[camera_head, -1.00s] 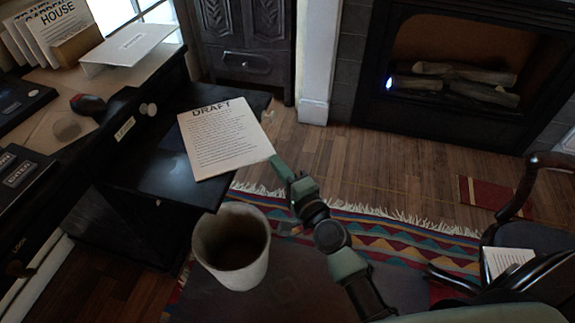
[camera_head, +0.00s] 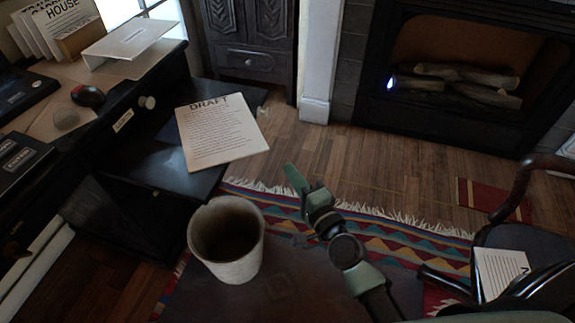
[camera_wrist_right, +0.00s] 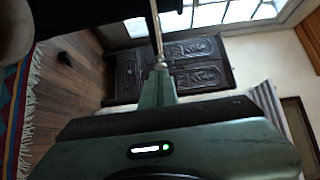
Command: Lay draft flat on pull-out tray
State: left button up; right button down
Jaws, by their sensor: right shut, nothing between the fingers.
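The draft (camera_head: 222,132), a white printed page headed DRAFT, lies face up on the dark pull-out tray (camera_head: 150,172) at the desk's side. It looks flat, and its right corner reaches past the tray's edge over the floor. My right gripper (camera_head: 292,172) is shut and empty, to the right of the draft and apart from it. In the right wrist view its green fingers (camera_wrist_right: 157,88) show closed together, and the draft does not show there. My left gripper is not in view.
A light grey bin (camera_head: 228,245) stands in front of the tray. A chair (camera_head: 500,225) with a paper (camera_head: 500,270) on it is at the right. The desk holds books (camera_head: 62,25), a white stand (camera_head: 130,42) and a mouse (camera_head: 88,96).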

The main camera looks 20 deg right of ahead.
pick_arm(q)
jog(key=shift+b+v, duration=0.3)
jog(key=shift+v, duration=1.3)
pick_arm(e)
jog(key=s+d, duration=0.1)
jog(key=s, duration=0.5)
jog(key=shift+d, duration=0.15)
